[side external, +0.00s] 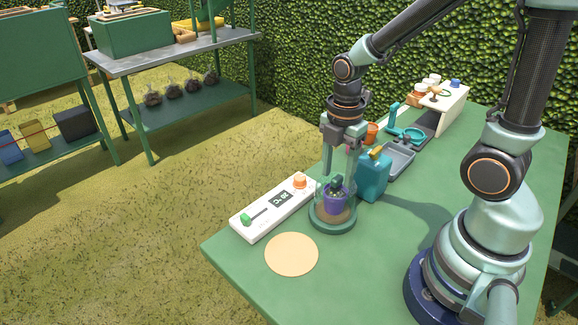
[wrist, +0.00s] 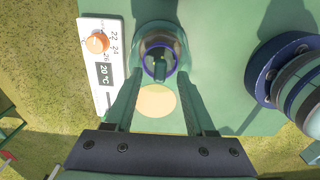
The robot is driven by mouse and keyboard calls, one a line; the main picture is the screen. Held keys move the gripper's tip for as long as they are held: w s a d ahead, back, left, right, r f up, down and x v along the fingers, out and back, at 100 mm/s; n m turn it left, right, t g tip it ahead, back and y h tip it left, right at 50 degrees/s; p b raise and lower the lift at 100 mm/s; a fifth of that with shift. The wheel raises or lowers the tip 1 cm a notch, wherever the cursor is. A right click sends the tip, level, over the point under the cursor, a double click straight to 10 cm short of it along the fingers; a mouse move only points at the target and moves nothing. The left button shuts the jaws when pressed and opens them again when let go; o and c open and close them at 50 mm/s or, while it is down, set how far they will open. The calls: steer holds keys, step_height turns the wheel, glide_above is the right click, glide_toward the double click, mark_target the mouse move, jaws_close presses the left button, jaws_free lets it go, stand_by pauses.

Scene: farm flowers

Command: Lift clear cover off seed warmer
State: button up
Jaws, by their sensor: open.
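The seed warmer is a round green base (side external: 333,226) at the front of the green table. A clear cover (side external: 352,204) stands over it, with a purple pot (side external: 334,200) holding a small dark green plant inside. The cover also shows from above in the wrist view as a clear round shape (wrist: 183,52) around the purple pot rim. My gripper (side external: 338,172) points down at the cover from above. In the wrist view its two fingers (wrist: 160,95) are apart, reaching toward the cover's sides. I cannot tell whether they touch it.
A white control panel (side external: 262,214) with a display and orange knob lies left of the warmer. A round tan disc (side external: 291,254) lies in front. A teal jug (side external: 373,177) stands close behind on the right. A grey tray (side external: 399,162) is further back.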

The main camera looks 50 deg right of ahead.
steer(key=shift+f, duration=0.55)
jaws_close()
stand_by(1.0)
